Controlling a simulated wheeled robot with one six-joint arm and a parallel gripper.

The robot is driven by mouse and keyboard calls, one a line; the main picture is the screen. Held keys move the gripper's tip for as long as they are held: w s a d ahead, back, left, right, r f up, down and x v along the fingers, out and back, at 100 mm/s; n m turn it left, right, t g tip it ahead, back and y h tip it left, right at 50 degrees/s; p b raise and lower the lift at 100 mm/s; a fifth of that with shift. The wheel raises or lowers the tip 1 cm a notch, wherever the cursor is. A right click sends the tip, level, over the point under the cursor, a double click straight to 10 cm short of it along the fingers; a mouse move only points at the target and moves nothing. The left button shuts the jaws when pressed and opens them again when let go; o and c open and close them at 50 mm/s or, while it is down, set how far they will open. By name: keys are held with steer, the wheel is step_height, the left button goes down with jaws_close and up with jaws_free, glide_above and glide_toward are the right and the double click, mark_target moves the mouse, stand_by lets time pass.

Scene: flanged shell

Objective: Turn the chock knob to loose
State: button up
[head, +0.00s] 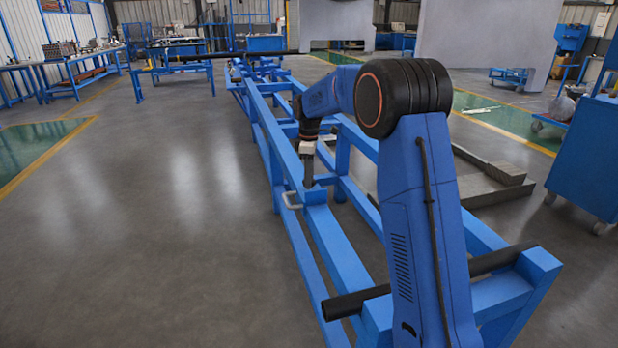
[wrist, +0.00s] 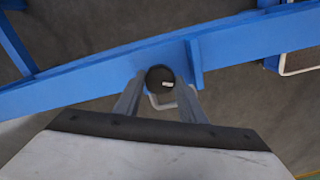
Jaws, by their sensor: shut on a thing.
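The chock knob (wrist: 160,77) is a round black knob with a small white mark on its top, on the blue rail in the wrist view. My gripper (wrist: 160,88) has one finger on each side of it and is shut on it. In the head view my gripper (head: 308,182) points down at the blue rail (head: 335,235). The knob is hidden or too small to make out there. I cannot tell from the white mark which setting the knob is at.
A black bar (head: 345,302) crosses the near end of the blue frame. Grey blocks (head: 490,185) lie right of the frame, with a blue cabinet (head: 595,150) beyond. The floor at left is clear.

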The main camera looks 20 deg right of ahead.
steer(key=shift+n, duration=0.4)
steer(key=o, duration=1)
steer(key=shift+o, duration=0.2)
step_height(320, 180, up, 18)
steer(key=shift+f, duration=0.25)
